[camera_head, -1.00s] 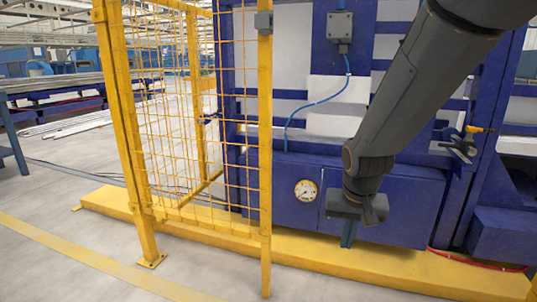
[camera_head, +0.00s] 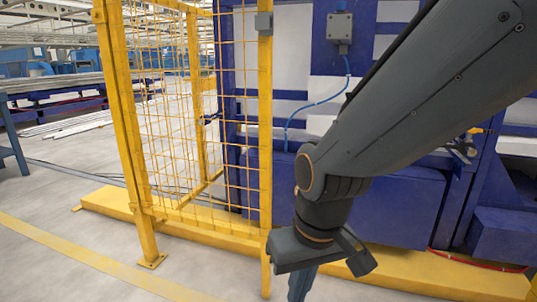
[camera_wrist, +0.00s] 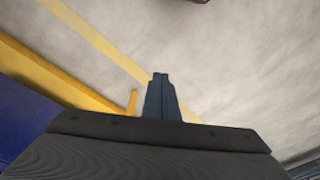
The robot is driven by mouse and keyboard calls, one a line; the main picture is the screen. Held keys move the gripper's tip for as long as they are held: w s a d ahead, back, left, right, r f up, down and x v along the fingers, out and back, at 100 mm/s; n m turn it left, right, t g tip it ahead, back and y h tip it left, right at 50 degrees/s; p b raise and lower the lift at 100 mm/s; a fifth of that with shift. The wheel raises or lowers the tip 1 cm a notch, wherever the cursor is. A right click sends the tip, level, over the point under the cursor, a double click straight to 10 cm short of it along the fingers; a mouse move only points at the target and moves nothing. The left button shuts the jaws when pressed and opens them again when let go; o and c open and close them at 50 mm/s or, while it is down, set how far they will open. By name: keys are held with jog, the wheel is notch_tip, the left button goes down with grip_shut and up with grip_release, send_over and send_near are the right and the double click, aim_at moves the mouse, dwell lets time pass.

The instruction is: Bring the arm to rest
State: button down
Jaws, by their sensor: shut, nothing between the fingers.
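My gripper (camera_head: 300,288) hangs from the dark grey arm in the lower middle of the head view, pointing down. The lower tips run close to the picture's bottom edge. In the wrist view the blue-grey fingers (camera_wrist: 160,82) are together, with nothing between them. My arm reaches in from the upper right and covers part of the blue machine (camera_head: 400,200). No pipe shows in or near the gripper.
A yellow mesh fence (camera_head: 205,120) stands left of my arm, with its near post (camera_head: 265,150) close behind the gripper. A yellow base beam (camera_head: 420,268) runs along the floor before the machine. The grey floor (camera_head: 70,230) at left is open.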

jog(key=s+a+r+n+g+p, duration=0.1)
jog(key=s+a+r+n, duration=0.25)
jog(key=s+a, duration=0.4)
jog(key=d+r+m+p, duration=0.3)
jog(key=d+r+p, duration=0.8)
jog(key=p, duration=0.7)
jog(key=s+d+r+m+h+p, duration=0.1)
jog(key=d+r+m+p, duration=0.3)
jog(key=d+r+p, duration=0.6)
notch_tip(320, 180, up, 8)
jog(key=p, duration=0.9)
jog(key=shift+s+d, duration=0.2)
jog(key=shift+d, duration=0.15)
